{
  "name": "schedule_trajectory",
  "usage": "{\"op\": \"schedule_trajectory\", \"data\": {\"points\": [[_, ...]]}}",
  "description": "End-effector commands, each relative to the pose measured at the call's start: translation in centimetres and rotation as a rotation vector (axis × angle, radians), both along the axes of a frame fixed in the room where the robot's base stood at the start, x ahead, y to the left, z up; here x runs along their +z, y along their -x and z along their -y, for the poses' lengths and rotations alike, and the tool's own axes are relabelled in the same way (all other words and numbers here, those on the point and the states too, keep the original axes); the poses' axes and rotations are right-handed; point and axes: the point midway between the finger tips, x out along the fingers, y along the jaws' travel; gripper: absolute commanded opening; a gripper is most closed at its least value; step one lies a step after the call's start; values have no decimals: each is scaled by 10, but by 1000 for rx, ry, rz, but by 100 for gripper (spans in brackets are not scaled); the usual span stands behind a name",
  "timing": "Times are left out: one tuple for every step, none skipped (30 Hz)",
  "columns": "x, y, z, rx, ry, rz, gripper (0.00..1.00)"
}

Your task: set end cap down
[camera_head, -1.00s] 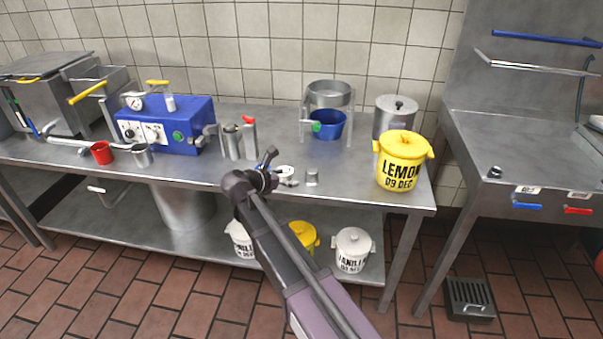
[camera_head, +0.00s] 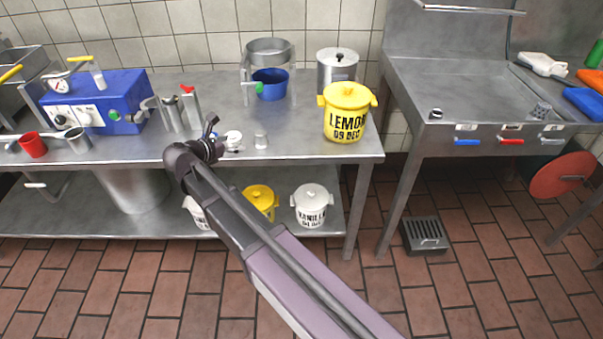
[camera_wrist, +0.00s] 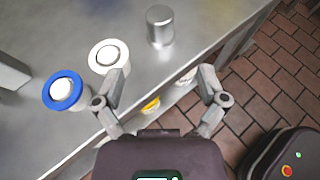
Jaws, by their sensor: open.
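Three small round parts stand near the front edge of the steel table (camera_head: 330,152). In the wrist view they are a blue-rimmed part with a white centre (camera_wrist: 62,90), a white-rimmed part with a grey ring (camera_wrist: 108,56) and a plain metal cylinder (camera_wrist: 160,27). I cannot tell which one is the end cap. My gripper (camera_wrist: 163,76) is open and empty, with its fingers spread above the table's front edge. The left finger overlaps the white-rimmed part in the picture; contact is unclear.
A yellow LEMON tub (camera_head: 345,114) stands at the table's right end. A blue machine (camera_head: 95,103), a red cup (camera_head: 33,145) and a metal stand (camera_head: 173,114) are to the left. Tubs sit on the lower shelf (camera_head: 100,222). A sink unit (camera_head: 450,90) stands at right.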

Motion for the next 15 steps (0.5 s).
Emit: {"op": "schedule_trajectory", "data": {"points": [[0,0,1,-2,-3,0,91],[-1,0,2,-6,-7,1,91],[-1,0,5,-13,-16,1,91],[-2,1,8,-20,-25,3,91],[-4,1,12,-29,-37,4,91],[-6,1,18,-45,-59,5,91],[-8,1,24,-62,-78,8,91],[-10,2,30,-80,-101,10,91],[-14,3,40,-107,-137,14,91],[-17,4,48,-133,-168,17,91],[-20,5,58,-162,-200,22,91],[-25,7,70,-204,-247,29,91],[-28,9,81,-239,-287,34,91],[-32,11,91,-276,-328,41,91],[-38,14,105,-329,-384,52,91]]}}
